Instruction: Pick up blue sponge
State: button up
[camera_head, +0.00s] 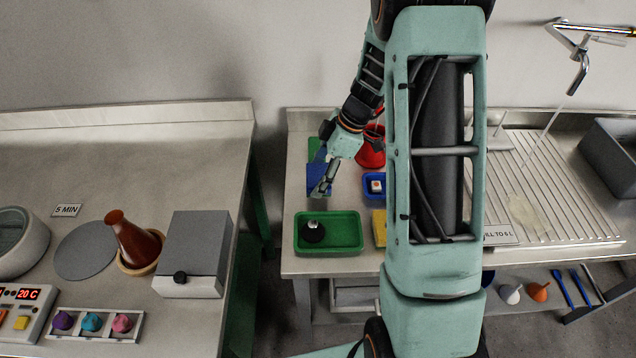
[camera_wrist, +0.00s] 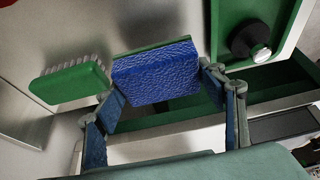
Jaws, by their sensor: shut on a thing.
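The blue sponge (camera_wrist: 155,72) shows in the wrist view as a textured blue block with a thin green edge along its top. My gripper (camera_wrist: 162,88) has its two blue-padded fingers on either side of the sponge and is shut on it. In the head view, my gripper (camera_head: 323,189) is above the left part of the middle bench. The blue sponge (camera_head: 315,181) shows there beside the fingers, partly covered by them. Whether it touches the bench is hard to tell.
A green brush (camera_wrist: 72,82) lies left of the sponge. A green tray (camera_head: 345,248) with a black knobbed object (camera_head: 313,231) stands near the bench's front edge. A red container (camera_head: 370,152) and a blue tray (camera_head: 368,195) are to the right.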

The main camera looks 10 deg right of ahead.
jog(key=s+d+r+b, duration=0.1)
jog(key=s+d+r, duration=0.7)
jog(key=d, duration=0.3)
jog(key=shift+s+r+b, duration=0.2)
jog(key=shift+r+b, duration=0.15)
jog(key=shift+r, duration=0.45)
jog(key=shift+o, duration=0.5)
jog(key=c, duration=0.3)
